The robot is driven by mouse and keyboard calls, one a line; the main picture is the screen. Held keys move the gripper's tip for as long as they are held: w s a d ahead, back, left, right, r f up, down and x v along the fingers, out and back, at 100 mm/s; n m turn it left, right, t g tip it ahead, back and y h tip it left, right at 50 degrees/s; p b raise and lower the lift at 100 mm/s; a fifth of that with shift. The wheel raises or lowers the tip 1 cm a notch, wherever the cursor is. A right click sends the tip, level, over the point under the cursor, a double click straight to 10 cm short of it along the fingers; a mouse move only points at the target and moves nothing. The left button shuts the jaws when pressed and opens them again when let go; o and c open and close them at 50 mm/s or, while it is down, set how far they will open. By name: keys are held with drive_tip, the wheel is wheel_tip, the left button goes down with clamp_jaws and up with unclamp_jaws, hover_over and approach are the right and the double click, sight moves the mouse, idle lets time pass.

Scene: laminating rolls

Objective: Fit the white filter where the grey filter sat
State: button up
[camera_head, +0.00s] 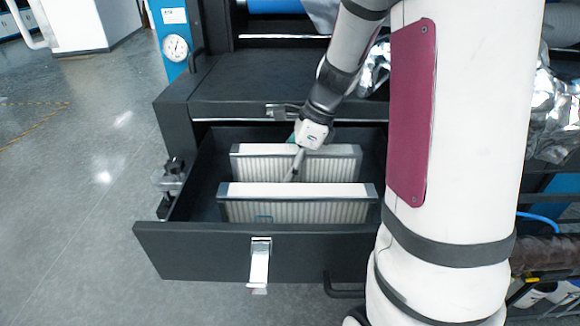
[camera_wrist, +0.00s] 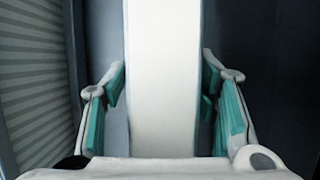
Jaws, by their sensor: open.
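Two pale pleated filters stand upright, parallel, in the open drawer. The front filter (camera_head: 296,206) has a white top edge and grey ends. The back filter (camera_head: 334,166) has a similar white top edge; which one is the task's white filter I cannot tell for sure. My gripper (camera_head: 294,160) reaches down at the back filter, with one finger in front of it. In the wrist view my open gripper (camera_wrist: 162,82) has its teal-padded fingers on both sides of a white filter edge, with gaps visible. Pleats of another filter (camera_wrist: 38,95) show at left.
The dark drawer (camera_head: 200,240) is pulled out, with a metal handle (camera_head: 260,262) on its front. A cabinet top (camera_head: 240,85) lies behind. A clamp-like fitting (camera_head: 172,182) sits at the drawer's left side. Grey floor is clear at left.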

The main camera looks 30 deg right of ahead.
drive_tip(key=v, duration=1.1)
drive_tip(key=shift+r+b, duration=0.35)
drive_tip(key=shift+r, duration=0.05)
drive_tip(key=shift+s+d+r, duration=0.1)
drive_tip(key=shift+s+r, duration=0.05)
drive_tip(key=shift+r, duration=0.15)
drive_tip(key=shift+s+r, duration=0.1)
drive_tip(key=shift+r, duration=0.15)
drive_tip(key=s+a+r+n+t+h, duration=0.1)
drive_tip(key=s+a+n, duration=0.6)
drive_tip(key=n, duration=0.5)
drive_tip(key=s+a+r+n+t+h, duration=0.1)
drive_tip(key=s+a+n+t+h, duration=0.1)
drive_tip(key=s+a+n, duration=0.5)
drive_tip(key=a+n, duration=0.1)
drive_tip(key=n, duration=0.4)
drive_tip(key=shift+s+a+r+n+h, duration=0.3)
drive_tip(key=shift+a+n, duration=0.1)
